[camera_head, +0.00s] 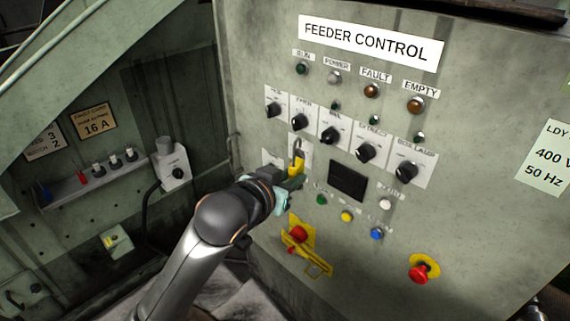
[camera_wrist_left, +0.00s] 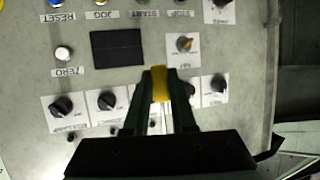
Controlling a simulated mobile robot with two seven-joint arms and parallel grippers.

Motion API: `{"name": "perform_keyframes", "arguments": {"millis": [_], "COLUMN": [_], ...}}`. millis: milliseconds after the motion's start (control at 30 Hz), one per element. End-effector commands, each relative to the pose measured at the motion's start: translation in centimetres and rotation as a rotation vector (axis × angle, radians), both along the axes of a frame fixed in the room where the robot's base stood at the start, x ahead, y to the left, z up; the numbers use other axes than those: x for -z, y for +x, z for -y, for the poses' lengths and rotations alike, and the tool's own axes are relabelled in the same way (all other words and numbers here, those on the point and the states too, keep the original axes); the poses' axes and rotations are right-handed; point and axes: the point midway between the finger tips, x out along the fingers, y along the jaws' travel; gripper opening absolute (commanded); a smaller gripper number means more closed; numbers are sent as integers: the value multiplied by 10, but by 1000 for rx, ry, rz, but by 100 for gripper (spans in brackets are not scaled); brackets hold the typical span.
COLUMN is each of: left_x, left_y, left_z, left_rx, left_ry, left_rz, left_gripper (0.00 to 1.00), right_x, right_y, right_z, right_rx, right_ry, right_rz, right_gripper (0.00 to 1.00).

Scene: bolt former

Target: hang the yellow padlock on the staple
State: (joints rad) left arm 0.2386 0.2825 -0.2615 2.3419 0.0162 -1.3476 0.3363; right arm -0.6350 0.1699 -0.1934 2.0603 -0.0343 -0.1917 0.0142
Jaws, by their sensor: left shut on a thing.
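The yellow padlock (camera_head: 296,165) is upright in front of the control panel, with its grey shackle (camera_head: 298,147) pointing up. My left gripper (camera_head: 291,181) is shut on its body from below. I cannot tell for sure which part is the staple.
The feeder control panel (camera_head: 470,210) carries several black knobs, lamps and buttons around a dark display (camera_head: 348,181). A red emergency button (camera_head: 418,273) on yellow stands out at lower right. A grey switch box (camera_head: 171,165) and a shelf (camera_head: 90,183) are at left.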

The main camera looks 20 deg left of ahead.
Motion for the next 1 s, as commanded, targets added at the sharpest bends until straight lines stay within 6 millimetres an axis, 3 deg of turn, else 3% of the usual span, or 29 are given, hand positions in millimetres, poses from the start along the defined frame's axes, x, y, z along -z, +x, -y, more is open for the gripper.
{"name": "perform_keyframes", "arguments": {"millis": [33, 233, 467, 800, 1000], "left_x": [37, 122, 222, 369, 433], "left_y": [2, 8, 7, -12, -27], "left_z": [0, 3, 5, 4, 1], "left_rx": [10, 60, 117, 202, 243], "left_ry": [4, 3, 2, -1, -4], "left_rz": [-7, -6, -8, -9, -7], "left_gripper": [0, 0, 0, 0, 0], "right_x": [6, -19, -47, -83, -97], "right_y": [8, 24, 26, -2, -28], "right_z": [-2, -8, -17, -29, -34], "right_rx": [-9, -44, -89, -160, -198], "right_ry": [1, 4, 10, 25, 33], "right_rz": [62, 288, 546, 923, 1101], "right_gripper": [95, 95, 95, 95, 95]}}
